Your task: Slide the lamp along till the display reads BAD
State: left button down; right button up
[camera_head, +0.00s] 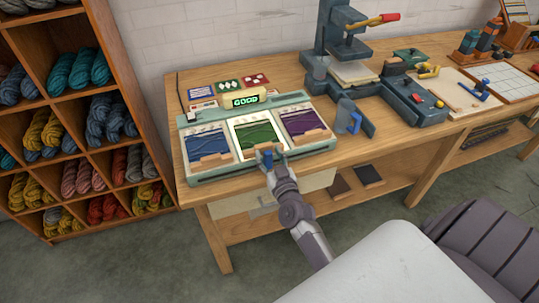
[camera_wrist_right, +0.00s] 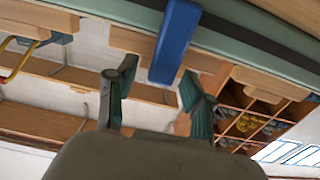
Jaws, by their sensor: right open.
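The display (camera_head: 245,99) on the pale green sorting unit (camera_head: 230,176) reads GOOD in green. The unit has three bays: blue wool (camera_head: 206,146) at left, green wool (camera_head: 256,135) in the middle, purple wool (camera_head: 304,123) at right. The middle bay looks brightly lit; I cannot make out the lamp itself. A blue handle (camera_wrist_right: 175,38) juts from the unit's front edge below the middle bay. My right gripper (camera_head: 267,160) is at this handle, its fingers open on either side of it in the wrist view (camera_wrist_right: 158,74). I cannot tell whether they touch it. My left gripper is not in view.
Small cards (camera_head: 229,88) lie behind the unit. A shelf of wool skeins (camera_head: 75,120) stands left of the wooden table (camera_head: 390,150).

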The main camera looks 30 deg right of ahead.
grip_shut()
dwell(0.4)
